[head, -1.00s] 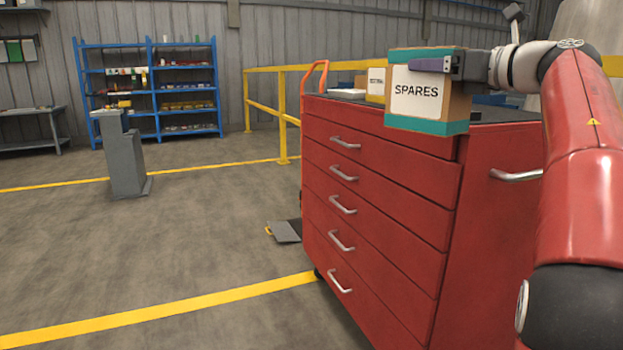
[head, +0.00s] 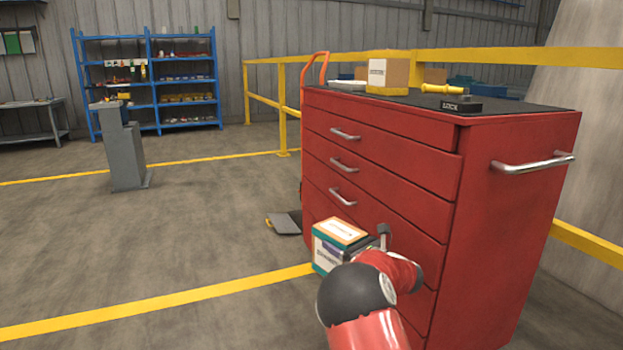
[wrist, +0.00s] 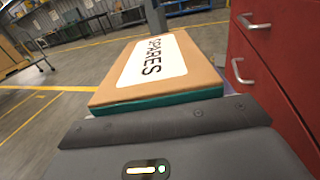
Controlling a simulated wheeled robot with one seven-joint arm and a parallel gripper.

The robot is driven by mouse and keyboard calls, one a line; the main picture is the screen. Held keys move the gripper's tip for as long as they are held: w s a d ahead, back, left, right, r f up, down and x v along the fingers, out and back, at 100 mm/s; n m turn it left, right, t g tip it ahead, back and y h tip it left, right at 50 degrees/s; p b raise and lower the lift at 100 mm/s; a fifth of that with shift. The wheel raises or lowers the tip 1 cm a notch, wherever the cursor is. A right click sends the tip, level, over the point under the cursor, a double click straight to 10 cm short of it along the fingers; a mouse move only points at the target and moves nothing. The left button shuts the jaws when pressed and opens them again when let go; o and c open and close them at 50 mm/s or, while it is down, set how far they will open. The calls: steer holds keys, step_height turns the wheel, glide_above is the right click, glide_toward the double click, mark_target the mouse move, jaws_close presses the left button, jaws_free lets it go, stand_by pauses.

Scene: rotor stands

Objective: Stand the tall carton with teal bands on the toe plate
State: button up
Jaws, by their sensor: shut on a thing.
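The tall carton with teal bands (head: 338,230) is held low in front of the red cabinet's drawers, with an orange top and a white label. My gripper (head: 334,250) is shut on it; a dark finger lies across its near side, and my arm hides its lower right part. In the wrist view the carton (wrist: 155,62) fills the middle, its SPARES label facing the camera and a teal band along the near edge. The grey toe plate (head: 284,223) lies low on the floor beside the cabinet, beyond and left of the carton, apart from it.
The red drawer cabinet (head: 400,170) stands close to the right of the carton, its handles sticking out. An orange handle (head: 315,68) rises behind it. On its top are a yellow-based carton (head: 388,74) and a black LOCK block (head: 461,104). The floor at left is open.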

steer(key=s+f+h, duration=0.1)
steer(key=f, duration=0.2)
steer(key=s+f+m+t+h, duration=0.1)
steer(key=f, duration=0.2)
steer(key=s+f+m+h, duration=0.1)
steer(key=f, duration=0.2)
steer(key=shift+a+f+t, duration=0.25)
steer(key=shift+f+t, duration=0.15)
steer(key=s+d+f+m+t+h, duration=0.1)
steer(key=s+d+f+m+h, duration=0.2)
steer(key=s, duration=0.4)
steer(key=s+d+f+m+t+h, duration=0.1)
steer(key=s+d+f+m+h, duration=0.2)
steer(key=s+f, duration=0.5)
steer(key=d+h, duration=0.1)
steer(key=h, duration=0.1)
steer(key=shift+f+h, duration=0.3)
